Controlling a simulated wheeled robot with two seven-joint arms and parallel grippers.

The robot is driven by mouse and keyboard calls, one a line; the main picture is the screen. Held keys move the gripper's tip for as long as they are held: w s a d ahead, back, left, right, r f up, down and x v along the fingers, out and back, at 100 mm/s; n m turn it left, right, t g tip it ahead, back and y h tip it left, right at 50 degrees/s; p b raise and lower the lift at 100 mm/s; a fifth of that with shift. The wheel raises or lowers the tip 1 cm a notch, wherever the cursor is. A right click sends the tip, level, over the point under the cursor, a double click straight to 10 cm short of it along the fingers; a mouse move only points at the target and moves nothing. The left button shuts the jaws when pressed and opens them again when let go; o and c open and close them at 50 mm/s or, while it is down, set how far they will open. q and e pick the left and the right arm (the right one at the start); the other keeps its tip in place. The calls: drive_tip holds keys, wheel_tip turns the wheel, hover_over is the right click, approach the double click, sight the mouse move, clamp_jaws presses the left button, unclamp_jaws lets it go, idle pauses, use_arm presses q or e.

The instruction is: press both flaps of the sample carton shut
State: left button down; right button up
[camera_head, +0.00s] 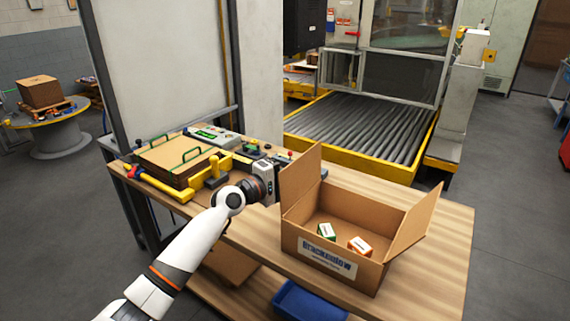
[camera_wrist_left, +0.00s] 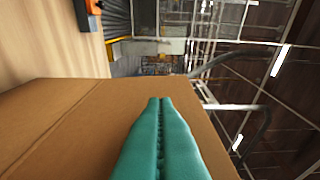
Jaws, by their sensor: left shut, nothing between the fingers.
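The sample carton (camera_head: 318,243) is an open brown box with a printed label on its front, on the wooden bench. Its left flap (camera_head: 303,172) stands up, and its right flap (camera_head: 416,222) stands up and leans outward. A green-and-white small box (camera_head: 326,231) and an orange-and-white one (camera_head: 360,246) lie inside. My left gripper is beside the outer side of the left flap; its fingertips are hard to make out in the head view. In the left wrist view its teal fingers (camera_wrist_left: 160,100) are shut and empty, in front of brown cardboard (camera_wrist_left: 60,120). Contact cannot be told. My right gripper is out of view.
Left of the carton, the bench (camera_head: 440,255) holds a board stack with green handles (camera_head: 178,160), yellow clamps and a control box (camera_head: 213,136). A blue bin (camera_head: 305,302) is below the front edge. A roller conveyor (camera_head: 360,125) lies behind. The bench right of the carton is clear.

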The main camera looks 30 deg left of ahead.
sight(306, 174)
use_arm(q)
drive_tip(key=d+m+p, duration=0.1)
drive_tip(key=p, duration=0.1)
drive_tip(key=d+m+p, duration=0.2)
drive_tip(key=d+m+g+p, duration=0.1)
drive_tip(key=m+p, duration=0.1)
drive_tip(key=shift+s+d+r+y, duration=0.15)
drive_tip(key=shift+d+r+y, duration=0.1)
drive_tip(key=shift+r+y, duration=0.1)
drive_tip(key=shift+d+f+m+y+p, duration=0.15)
drive_tip(key=shift+d+f+m+p, duration=0.3)
drive_tip(key=shift+d+p, duration=0.25)
drive_tip(key=shift+d+f+m+y+p, duration=0.1)
drive_tip(key=shift+d+f+m+p, duration=0.25)
drive_tip(key=shift+d+m+p, duration=0.35)
drive_tip(key=shift+a+r, duration=0.1)
